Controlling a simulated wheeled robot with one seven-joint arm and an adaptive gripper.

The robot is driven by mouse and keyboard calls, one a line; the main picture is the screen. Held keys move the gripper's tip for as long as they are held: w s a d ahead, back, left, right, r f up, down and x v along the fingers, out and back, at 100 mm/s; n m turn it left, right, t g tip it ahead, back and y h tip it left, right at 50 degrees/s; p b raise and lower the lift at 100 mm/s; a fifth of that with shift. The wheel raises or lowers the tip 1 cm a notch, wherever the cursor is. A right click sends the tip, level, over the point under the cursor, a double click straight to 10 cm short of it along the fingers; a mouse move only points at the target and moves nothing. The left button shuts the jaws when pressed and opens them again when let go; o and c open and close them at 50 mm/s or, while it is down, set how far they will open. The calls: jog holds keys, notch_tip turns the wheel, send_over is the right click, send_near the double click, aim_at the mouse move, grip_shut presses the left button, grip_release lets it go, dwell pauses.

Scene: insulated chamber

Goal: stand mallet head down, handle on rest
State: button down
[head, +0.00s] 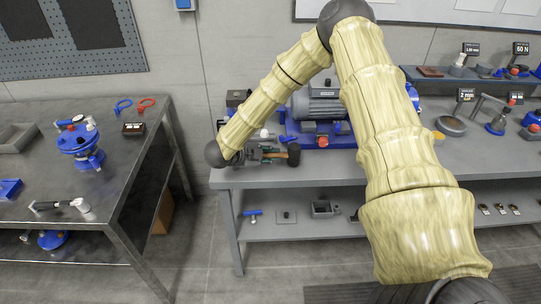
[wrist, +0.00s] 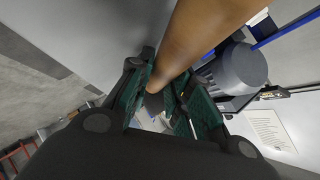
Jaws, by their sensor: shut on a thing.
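The mallet's brown wooden handle (wrist: 205,35) fills the top middle of the wrist view. It runs from the upper right down between the green finger pads of my gripper (wrist: 160,98). My gripper is shut on the handle. In the head view my gripper (head: 262,157) is low over the left end of the grey bench, pointing right. A small brown part of the mallet (head: 281,155) shows just beyond the fingers, with a dark end (head: 293,154) at its right. I cannot tell whether the mallet touches the bench. I cannot pick out the rest.
A grey motor on a blue base (head: 322,108) stands close behind and right of my gripper. The grey bench (head: 340,173) is bare in front. Gauges and fittings crowd its right side. A dark metal table (head: 115,185) with a blue pump (head: 80,145) stands left, across a floor gap.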

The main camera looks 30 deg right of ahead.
jog(key=shift+f, duration=0.55)
jog(key=c, duration=1.2)
grip_release()
